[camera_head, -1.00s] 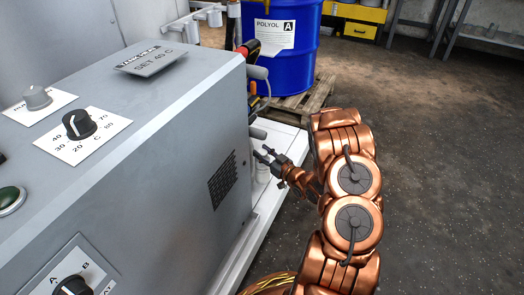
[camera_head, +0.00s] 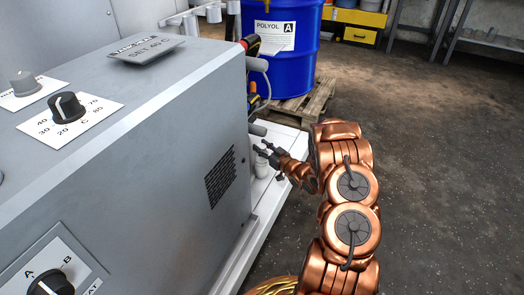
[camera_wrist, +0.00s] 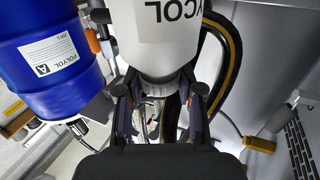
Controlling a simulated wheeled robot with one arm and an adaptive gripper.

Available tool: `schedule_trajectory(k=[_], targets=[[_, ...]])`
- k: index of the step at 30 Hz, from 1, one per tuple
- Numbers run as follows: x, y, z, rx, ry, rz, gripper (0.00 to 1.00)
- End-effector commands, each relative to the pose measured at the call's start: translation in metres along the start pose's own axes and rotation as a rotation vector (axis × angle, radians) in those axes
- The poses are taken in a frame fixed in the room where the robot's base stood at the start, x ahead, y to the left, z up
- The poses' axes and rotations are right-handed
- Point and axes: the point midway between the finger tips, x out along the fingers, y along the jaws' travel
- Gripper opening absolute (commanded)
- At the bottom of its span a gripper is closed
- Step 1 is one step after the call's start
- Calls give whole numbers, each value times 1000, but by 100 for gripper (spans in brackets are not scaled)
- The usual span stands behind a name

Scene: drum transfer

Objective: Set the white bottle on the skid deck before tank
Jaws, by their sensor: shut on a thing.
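My gripper (camera_head: 265,149) reaches left from the copper arm to beside the grey cabinet, above the white skid deck (camera_head: 264,212). In the wrist view my gripper (camera_wrist: 159,90) is shut around the neck of the white bottle (camera_wrist: 160,35). Part of its label reads "YCOL". In the head view the bottle (camera_head: 262,169) shows as a small white shape below the fingers, partly hidden by the cabinet. I cannot tell whether its base touches the deck. I cannot pick out the tank for certain.
The grey cabinet (camera_head: 150,130) with knobs and a "SET 40 C" plate stands close on the left. A blue drum (camera_head: 280,60) on a wooden pallet (camera_head: 305,103) is behind. A black, yellow-striped hose (camera_wrist: 232,60) runs close to the bottle. Floor on the right is open.

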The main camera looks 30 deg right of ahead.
Motion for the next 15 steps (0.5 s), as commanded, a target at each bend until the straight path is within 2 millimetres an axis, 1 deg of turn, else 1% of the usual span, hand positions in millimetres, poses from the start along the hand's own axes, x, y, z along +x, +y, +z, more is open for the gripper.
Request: schedule_trajectory(k=[1, 7, 11, 12, 15], targets=[[0, 0, 3, -1, 2, 0, 0], [0, 0, 1, -2, 2, 0, 0], [0, 0, 3, -1, 2, 0, 0], [0, 0, 4, -1, 2, 0, 40], [0, 0, 3, -2, 2, 0, 50]])
